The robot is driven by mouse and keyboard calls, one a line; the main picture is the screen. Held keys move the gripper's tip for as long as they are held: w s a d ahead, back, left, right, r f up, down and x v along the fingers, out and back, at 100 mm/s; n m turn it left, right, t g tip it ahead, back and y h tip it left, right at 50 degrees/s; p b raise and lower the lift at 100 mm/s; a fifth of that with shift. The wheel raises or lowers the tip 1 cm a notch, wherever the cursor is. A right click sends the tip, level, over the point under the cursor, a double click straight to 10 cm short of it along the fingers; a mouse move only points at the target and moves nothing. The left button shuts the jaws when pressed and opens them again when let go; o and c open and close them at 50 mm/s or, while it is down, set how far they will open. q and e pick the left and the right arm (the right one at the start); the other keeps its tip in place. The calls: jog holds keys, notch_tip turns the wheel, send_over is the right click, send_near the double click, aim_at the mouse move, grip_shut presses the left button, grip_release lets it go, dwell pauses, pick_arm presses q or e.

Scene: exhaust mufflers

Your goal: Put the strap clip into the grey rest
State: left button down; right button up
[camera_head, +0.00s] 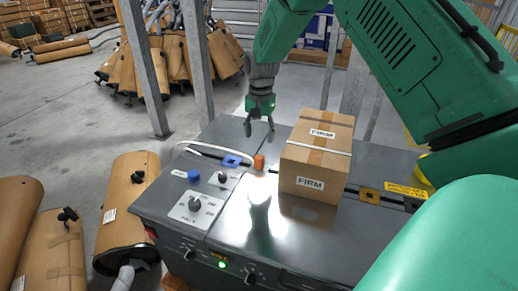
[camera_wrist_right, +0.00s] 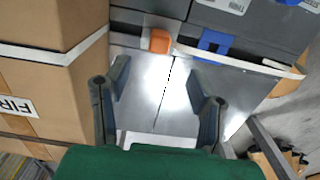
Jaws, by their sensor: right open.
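An orange clip-like block (camera_head: 259,162) sits at the strap on the grey machine top, just left of the carton; it also shows in the right wrist view (camera_wrist_right: 160,40). A blue piece (camera_head: 231,160) lies beside it on the strap, also in the wrist view (camera_wrist_right: 214,43). I cannot tell for sure which of these is the strap clip. I cannot make out a distinct grey rest. My right gripper (camera_head: 260,128) is open and empty, pointing down above the far edge of the machine top; its spread fingers show in the wrist view (camera_wrist_right: 160,100). My left gripper is not in view.
A strapped carton (camera_head: 316,158) marked FIRM stands right of the clip. A white strap (camera_head: 205,150) crosses the machine top (camera_head: 235,215), which has knobs and a blue button (camera_head: 194,176). Grey posts (camera_head: 146,70) rise behind.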

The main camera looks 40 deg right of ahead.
jog(key=shift+r, duration=1.55)
